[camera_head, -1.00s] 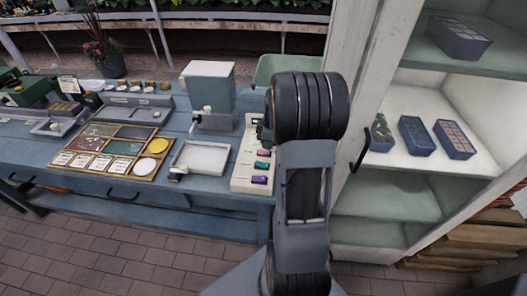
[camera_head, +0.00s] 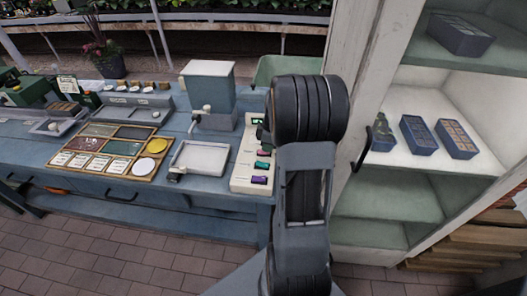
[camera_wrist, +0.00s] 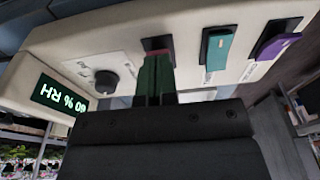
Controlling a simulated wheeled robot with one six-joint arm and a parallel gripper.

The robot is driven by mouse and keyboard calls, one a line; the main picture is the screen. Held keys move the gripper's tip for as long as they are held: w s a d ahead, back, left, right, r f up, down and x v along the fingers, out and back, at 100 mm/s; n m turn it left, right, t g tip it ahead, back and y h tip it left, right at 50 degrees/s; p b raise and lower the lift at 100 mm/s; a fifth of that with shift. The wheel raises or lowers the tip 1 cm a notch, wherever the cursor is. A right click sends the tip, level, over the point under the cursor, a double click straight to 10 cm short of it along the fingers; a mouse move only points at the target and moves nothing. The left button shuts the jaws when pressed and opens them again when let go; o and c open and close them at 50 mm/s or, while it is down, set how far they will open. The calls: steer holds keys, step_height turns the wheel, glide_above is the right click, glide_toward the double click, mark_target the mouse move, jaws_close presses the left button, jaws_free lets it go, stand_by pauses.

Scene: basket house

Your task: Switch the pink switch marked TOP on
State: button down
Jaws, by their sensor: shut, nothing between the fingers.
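The cream control panel (camera_head: 240,184) stands at the right end of the blue bench, beside my arm. In the head view my arm hides the gripper.
A teal switch (camera_wrist: 217,48) and a purple switch (camera_wrist: 276,45) sit to the right of the pink one. A black knob (camera_wrist: 108,82) and a lit green display (camera_wrist: 60,98) lie to the left. An open cabinet (camera_head: 380,207) stands right of my arm.

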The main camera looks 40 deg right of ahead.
steer(key=shift+f, duration=0.3)
steer(key=shift+r, duration=0.15)
steer(key=shift+r+p, duration=2.2)
steer(key=shift+r, duration=1.3)
steer(key=shift+f, duration=0.1)
